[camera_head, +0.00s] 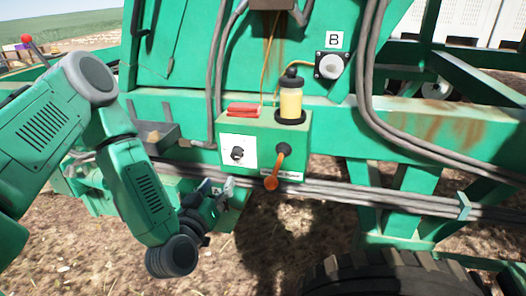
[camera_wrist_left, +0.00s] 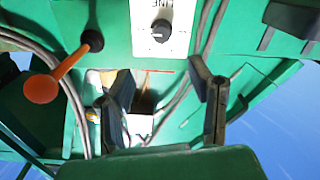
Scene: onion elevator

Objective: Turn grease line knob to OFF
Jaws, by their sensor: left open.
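The grease line knob (camera_head: 237,153) is a small black dial on a white label plate, on the front of a green box (camera_head: 292,135). It also shows in the left wrist view (camera_wrist_left: 161,31) at the top, with part of the word "LINE" legible beside it. My left gripper (camera_head: 222,188) is just below the box and below the knob, apart from it. In the left wrist view the left gripper (camera_wrist_left: 165,90) has its two dark fingers spread with nothing between them. My right gripper is not in view.
An orange-ended lever (camera_head: 272,182) hangs right of the knob. It also shows in the left wrist view (camera_wrist_left: 42,88). A yellow grease bottle (camera_head: 291,102) and a red block (camera_head: 243,110) sit on the box. Grey hoses (camera_head: 340,193) run below it. A tire (camera_head: 390,276) is at the bottom.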

